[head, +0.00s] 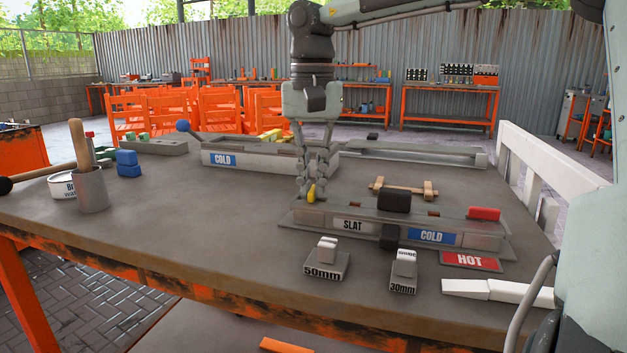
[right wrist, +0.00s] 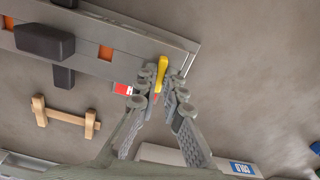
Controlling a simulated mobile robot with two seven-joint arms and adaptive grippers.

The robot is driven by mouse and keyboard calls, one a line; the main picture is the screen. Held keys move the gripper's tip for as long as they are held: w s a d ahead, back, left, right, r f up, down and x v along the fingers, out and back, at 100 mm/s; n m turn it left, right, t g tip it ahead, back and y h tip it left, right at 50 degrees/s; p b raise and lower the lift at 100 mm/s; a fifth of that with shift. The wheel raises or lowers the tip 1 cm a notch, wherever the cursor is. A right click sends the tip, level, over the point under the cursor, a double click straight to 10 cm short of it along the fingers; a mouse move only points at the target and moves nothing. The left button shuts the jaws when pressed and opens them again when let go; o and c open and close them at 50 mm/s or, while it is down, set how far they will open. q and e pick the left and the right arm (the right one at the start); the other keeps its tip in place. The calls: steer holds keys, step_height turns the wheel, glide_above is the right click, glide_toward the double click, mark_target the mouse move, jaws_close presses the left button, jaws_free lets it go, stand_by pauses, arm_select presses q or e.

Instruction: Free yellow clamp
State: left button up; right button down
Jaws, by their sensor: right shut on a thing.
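The yellow clamp (head: 311,193) stands at the left end of the grey slat fixture (head: 290,222), which carries the labels SLAT and COLD. It also shows in the right wrist view (right wrist: 161,70) at the end of the fixture. My right gripper (head: 309,187) comes down from above, its fingers closed around the yellow clamp; the fingers hide the clamp's lower part in the right wrist view. A dark block (head: 393,200) sits on the fixture's middle, and a red block (head: 483,213) sits at its right end. My left gripper is not in view.
A wooden piece (head: 404,188) lies behind the fixture. The 50mm block (head: 326,266) and 30mm block (head: 403,283) stand in front, near the HOT plate (head: 470,262). Another COLD fixture (head: 250,160) is behind. A cup (head: 91,190) stands left; the table between is clear.

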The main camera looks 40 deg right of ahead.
steer(key=shift+r+n+p, duration=0.1)
steer(key=shift+n+p, duration=1.15)
steer(key=shift+n, duration=0.45)
steer(key=shift+n+p, duration=0.4)
steer(key=shift+p, duration=0.2)
steer(key=shift+n+p, duration=1.05)
steer(key=shift+n, duration=0.25)
steer(key=shift+n+p, duration=0.3)
steer(key=shift+n, duration=0.4)
